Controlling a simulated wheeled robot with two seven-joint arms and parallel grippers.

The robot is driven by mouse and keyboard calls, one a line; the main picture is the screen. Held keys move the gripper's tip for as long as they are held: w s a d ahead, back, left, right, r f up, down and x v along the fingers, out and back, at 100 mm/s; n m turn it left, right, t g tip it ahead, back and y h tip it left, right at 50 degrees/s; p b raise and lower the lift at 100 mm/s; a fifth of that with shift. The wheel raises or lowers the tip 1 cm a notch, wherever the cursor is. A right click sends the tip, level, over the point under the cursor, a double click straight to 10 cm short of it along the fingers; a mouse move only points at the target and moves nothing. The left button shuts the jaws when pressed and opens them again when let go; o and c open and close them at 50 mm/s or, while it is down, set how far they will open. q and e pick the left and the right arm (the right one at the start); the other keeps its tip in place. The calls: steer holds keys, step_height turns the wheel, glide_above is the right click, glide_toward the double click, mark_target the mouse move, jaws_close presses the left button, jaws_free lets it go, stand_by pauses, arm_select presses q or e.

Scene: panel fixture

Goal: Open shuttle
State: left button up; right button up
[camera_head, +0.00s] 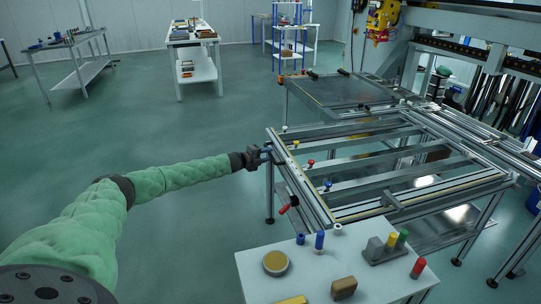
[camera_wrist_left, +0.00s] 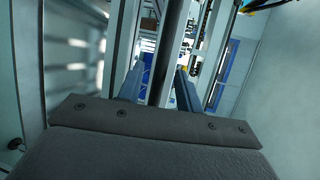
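The panel fixture (camera_head: 352,163) is a metal frame with several crossbars and yellow-edged rails, standing on legs at the right of the head view. No part is clearly marked as the shuttle. My right gripper is out of view.
A white table (camera_head: 320,272) with blocks, cylinders and a round tin stands in front of the fixture. A red handle (camera_head: 285,209) sticks out at the fixture's left side. Workbenches (camera_head: 192,48) stand at the back. The green floor left of the fixture is clear.

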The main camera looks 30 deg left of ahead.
arm_select(q)
steer(key=shift+x, duration=1.2)
jaws_close()
